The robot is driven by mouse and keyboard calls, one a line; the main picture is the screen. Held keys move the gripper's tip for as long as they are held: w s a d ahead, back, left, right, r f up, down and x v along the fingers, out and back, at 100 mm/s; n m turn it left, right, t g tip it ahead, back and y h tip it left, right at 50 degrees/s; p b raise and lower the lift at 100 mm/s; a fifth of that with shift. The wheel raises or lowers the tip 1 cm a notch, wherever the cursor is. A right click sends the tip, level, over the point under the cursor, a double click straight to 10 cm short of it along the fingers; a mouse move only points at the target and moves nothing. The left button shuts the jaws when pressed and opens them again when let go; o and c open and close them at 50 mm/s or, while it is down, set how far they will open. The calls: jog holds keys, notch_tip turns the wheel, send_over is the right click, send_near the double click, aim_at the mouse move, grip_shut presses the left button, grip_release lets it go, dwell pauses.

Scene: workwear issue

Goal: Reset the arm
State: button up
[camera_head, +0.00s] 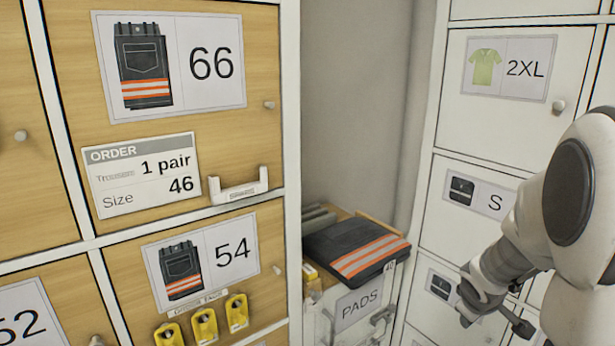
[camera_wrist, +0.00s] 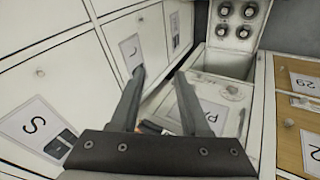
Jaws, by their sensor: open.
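My gripper (camera_wrist: 162,85) is open in the wrist view, with its two dark fingers apart and nothing between them. In the head view my arm comes in from the right edge, and its hand end hangs low in front of the white lockers (camera_head: 472,130). Folded dark trousers with orange and silver stripes (camera_head: 350,246) lie on top of the unit marked PADS (camera_head: 352,310), left of my arm and apart from it. Their small size tag is too small to read surely. An order card (camera_head: 143,176) reads trousers, 1 pair, size 46.
Wooden lockers marked 66 (camera_head: 255,140) and 54 (camera_head: 268,235) stand on the left. A small white holder (camera_head: 238,188) and yellow tags (camera_head: 204,325) are on their fronts. White lockers close in on the right; a grey wall (camera_head: 355,100) lies between.

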jog(key=s+a+r+m, duration=0.3)
jog(key=s+a+r, duration=0.5)
jog(key=a+r, duration=0.15)
jog(key=s+a+r+m+y, duration=0.2)
jog(key=s+a+r+y, duration=0.2)
jog(key=s+a, duration=0.8)
notch_tip(320, 180, up, 18)
jog(key=s+d+p, duration=0.1)
jog(key=p, duration=1.6)
jog(key=shift+s+f, duration=0.15)
jog(key=shift+f, duration=0.05)
jog(key=shift+d, duration=0.2)
